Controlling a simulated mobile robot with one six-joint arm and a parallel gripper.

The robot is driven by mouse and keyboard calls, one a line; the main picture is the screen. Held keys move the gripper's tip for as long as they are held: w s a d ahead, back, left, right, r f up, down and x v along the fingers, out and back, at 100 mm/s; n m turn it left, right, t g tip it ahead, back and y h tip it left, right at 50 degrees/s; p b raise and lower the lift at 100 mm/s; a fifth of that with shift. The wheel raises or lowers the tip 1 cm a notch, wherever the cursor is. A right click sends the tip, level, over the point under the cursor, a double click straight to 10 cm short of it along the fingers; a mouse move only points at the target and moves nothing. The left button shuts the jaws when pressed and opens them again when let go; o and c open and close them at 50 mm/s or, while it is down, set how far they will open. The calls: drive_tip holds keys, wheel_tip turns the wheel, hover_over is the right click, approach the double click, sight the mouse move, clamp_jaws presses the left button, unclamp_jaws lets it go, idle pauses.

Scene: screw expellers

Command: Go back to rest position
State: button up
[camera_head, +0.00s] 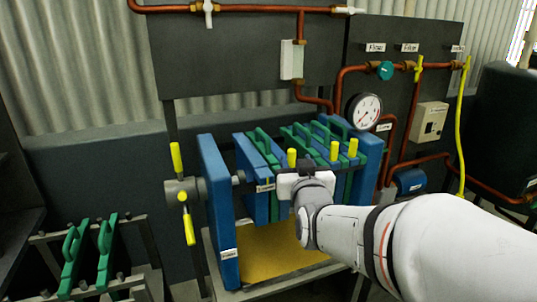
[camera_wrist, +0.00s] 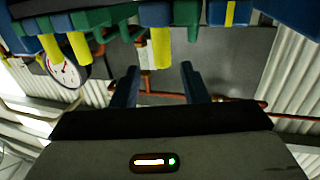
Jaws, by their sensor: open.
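My gripper (camera_wrist: 160,82) shows in the wrist view with its two dark fingers apart and nothing between them. In the head view, my arm reaches in from the lower right, and the wrist end is in front of the press. The press has a blue end plate (camera_head: 219,205) and several blue and green plates (camera_head: 262,165). Yellow handles stand out from the plates, and one yellow handle (camera_wrist: 161,48) is just beyond the fingers in the wrist view. The fingertips are hidden in the head view. I cannot tell whether the gripper touches anything.
A yellow tray (camera_head: 265,255) lies under the plates. A rack with green plates (camera_head: 105,250) stands at the lower left. A screw with yellow handles (camera_head: 183,195) sticks out left of the press. A gauge (camera_head: 364,110) and copper pipes (camera_head: 232,8) are behind.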

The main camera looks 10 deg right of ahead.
drive_tip(key=shift+s, duration=0.2)
drive_tip(key=shift+s+a+f+g+y+p, duration=0.25)
drive_tip(key=shift+a+g+y+p, duration=0.1)
drive_tip(key=shift+g+p, duration=0.5)
drive_tip(key=s+a+f+g+p, duration=0.1)
drive_tip(key=s+g+p, duration=0.4)
drive_tip(key=s, duration=0.5)
drive_tip(key=s+a+f+n+g+y+p, duration=0.1)
drive_tip(key=s+g+p, duration=0.3)
drive_tip(key=s+g, duration=0.4)
drive_tip(key=shift+s+a+f+g+p, duration=0.2)
drive_tip(key=shift+s+f+g+p, duration=0.2)
drive_tip(key=shift+s+f, duration=0.45)
